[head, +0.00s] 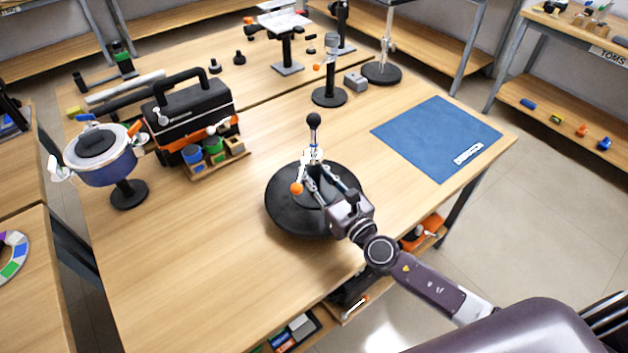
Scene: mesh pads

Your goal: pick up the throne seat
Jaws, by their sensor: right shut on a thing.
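The throne seat appears to be the wide black round piece (285,212) on the middle of the wooden table. A thin upright post with a black ball on top (313,120) rises from its middle, and an orange knob (296,188) shows low beside it. My right gripper (314,168) reaches in from the lower right, over the seat. It is shut at the post, with its fingers around the lower part. The fingers hide the exact contact and part of the seat. The seat looks flat on the table. My left gripper is not in view.
A blue mat with white lettering (425,135) lies clear at the right. A blue drum on a stand (105,165) and a black toolbox (195,112) stand at the left. Small black stands (329,95) stand behind. The table's front left is free.

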